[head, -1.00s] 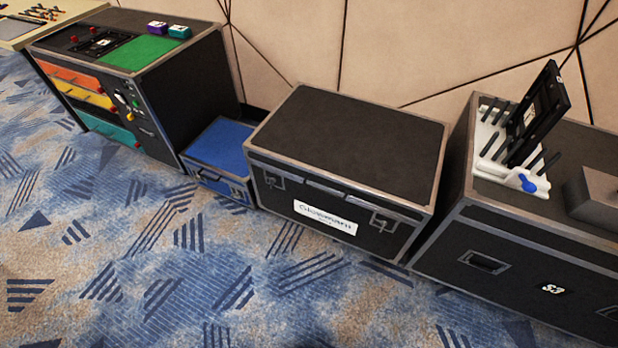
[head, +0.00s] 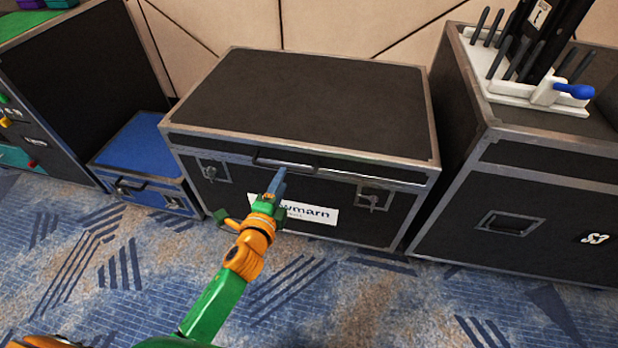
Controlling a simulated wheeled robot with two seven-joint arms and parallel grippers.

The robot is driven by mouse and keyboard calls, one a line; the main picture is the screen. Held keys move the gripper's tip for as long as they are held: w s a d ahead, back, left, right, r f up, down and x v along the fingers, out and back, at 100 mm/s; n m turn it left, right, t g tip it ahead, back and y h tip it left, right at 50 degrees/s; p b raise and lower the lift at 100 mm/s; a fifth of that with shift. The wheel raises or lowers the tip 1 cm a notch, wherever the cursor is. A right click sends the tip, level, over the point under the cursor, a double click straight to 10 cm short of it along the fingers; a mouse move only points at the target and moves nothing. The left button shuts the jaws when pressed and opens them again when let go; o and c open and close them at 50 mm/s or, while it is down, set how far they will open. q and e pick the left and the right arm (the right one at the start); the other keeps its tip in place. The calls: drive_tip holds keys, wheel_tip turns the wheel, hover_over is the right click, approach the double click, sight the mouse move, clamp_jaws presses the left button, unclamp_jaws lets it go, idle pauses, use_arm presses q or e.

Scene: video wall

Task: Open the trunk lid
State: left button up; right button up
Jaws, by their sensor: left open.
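The trunk (head: 330,225) is a black case with metal edges, standing on the carpet against the wall in the middle of the head view. Its dark flat lid (head: 310,105) is closed. A bar handle (head: 284,164) runs along the lid's front edge, with a latch on each side below. My left gripper (head: 277,184) is open and empty, in front of the trunk just below the handle. Its tip looks very near the handle; I cannot tell whether they touch. It hides part of the white label (head: 310,215). My right gripper is not in view.
A low blue case (head: 140,150) stands left of the trunk, beside a tall black cabinet (head: 85,80). A larger black case (head: 520,175) stands close on the right, with a white rack (head: 525,92) on top. The carpet in front is free.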

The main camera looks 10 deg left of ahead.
use_arm(q)
drive_tip(key=b+x, duration=0.1)
drive_tip(key=x, duration=0.4)
drive_tip(key=shift+w+a+b, duration=0.1)
drive_tip(key=shift+w+b, duration=0.1)
drive_tip(key=shift+b, duration=0.15)
drive_tip(key=shift+w, duration=0.3)
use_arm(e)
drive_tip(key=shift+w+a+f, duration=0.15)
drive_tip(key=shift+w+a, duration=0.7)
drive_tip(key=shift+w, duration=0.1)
use_arm(q)
clamp_jaws()
